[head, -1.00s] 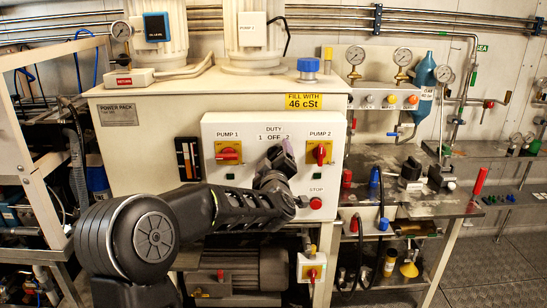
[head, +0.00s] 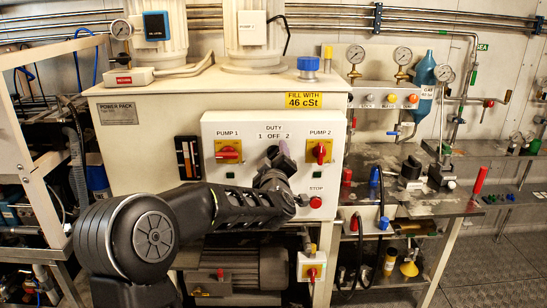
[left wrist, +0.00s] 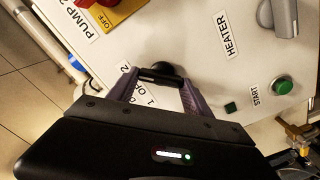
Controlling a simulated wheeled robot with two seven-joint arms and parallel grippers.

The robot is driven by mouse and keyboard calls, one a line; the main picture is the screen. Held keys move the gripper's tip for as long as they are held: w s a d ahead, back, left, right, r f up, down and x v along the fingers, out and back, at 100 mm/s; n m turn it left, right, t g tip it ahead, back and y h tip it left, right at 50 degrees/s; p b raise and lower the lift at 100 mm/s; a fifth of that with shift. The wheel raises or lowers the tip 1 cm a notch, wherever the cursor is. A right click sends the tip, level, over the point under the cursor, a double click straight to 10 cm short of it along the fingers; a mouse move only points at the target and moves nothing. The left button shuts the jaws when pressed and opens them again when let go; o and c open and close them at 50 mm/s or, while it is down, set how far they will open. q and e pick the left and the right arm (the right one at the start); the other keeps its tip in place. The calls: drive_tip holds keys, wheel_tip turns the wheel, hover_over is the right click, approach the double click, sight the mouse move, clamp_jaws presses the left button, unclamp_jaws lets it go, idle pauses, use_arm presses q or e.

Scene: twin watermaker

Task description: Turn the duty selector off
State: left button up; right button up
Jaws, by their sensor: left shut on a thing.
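The duty selector (left wrist: 163,72) is a black knob on the white control panel, under the labels 1, OFF and 2. My left gripper (head: 277,157) is at the knob in the head view and covers most of it. In the left wrist view my left gripper (left wrist: 157,80) has its two purple-grey fingers on either side of the knob, shut on it. The labels show partly between the fingers there. I cannot tell which label the knob points at. My right gripper is in neither view.
Pump 1 switch (head: 229,151) and pump 2 switch (head: 319,152), red on yellow, flank the selector. The red stop button (head: 316,203) is below right. The wrist view shows the grey heater knob (left wrist: 282,18) and green start button (left wrist: 282,86). A cluttered bench (head: 440,207) stands to the right.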

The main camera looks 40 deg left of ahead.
use_arm(q)
drive_tip(key=n+b, duration=0.2)
drive_tip(key=b, duration=0.1)
drive_tip(key=n+b, duration=0.4)
drive_tip(key=b, duration=0.1)
drive_tip(key=shift+f+b, duration=0.35)
drive_tip(key=shift+f, duration=0.05)
drive_tip(key=shift+s+a+r+n+b, duration=0.1)
drive_tip(key=shift+r+n+b, duration=0.05)
drive_tip(key=shift+n+b, duration=1.15)
drive_tip(key=o, duration=1.4)
drive_tip(key=shift+c, duration=0.2)
drive_tip(key=shift+r, duration=0.1)
drive_tip(key=shift+s, duration=0.1)
drive_tip(key=v, duration=0.7)
drive_tip(key=shift+s+d, duration=0.2)
drive_tip(key=shift+d, duration=0.05)
